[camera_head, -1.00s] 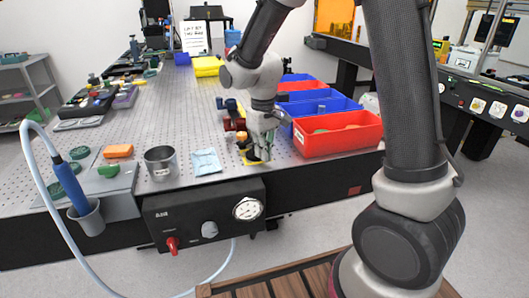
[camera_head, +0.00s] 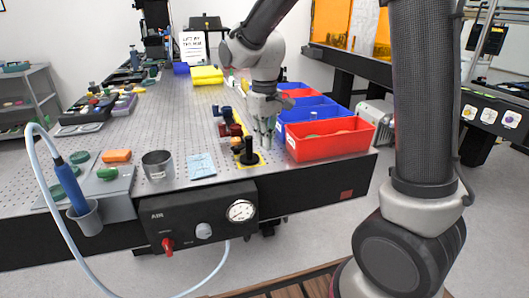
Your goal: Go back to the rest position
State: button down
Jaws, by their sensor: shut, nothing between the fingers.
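My gripper (camera_head: 266,143) points down over the right part of the perforated optical table (camera_head: 150,108). It is shut, with nothing seen in it. Its tips are just right of a black knobbed post (camera_head: 249,152) that stands on a yellow-marked patch. A second small post with an orange-brown part (camera_head: 236,150) stands just left of it. The gripper is apart from the black post as far as the view shows. My arm rises from the right foreground and bends over the table.
Red and blue fittings (camera_head: 228,125) lie behind left. The table's middle is clear.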

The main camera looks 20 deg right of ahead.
jog(key=s+d+r+m+t, duration=0.2)
jog(key=s+d+r, duration=0.3)
jog(key=s+d, duration=0.3)
jog(key=s+d+r+m+t, duration=0.2)
jog(key=s+d+r, duration=0.3)
jog(key=s, duration=0.9)
jog(key=d, duration=0.3)
jog(key=shift+m, duration=0.4)
jog(key=c, duration=2.2)
grip_release()
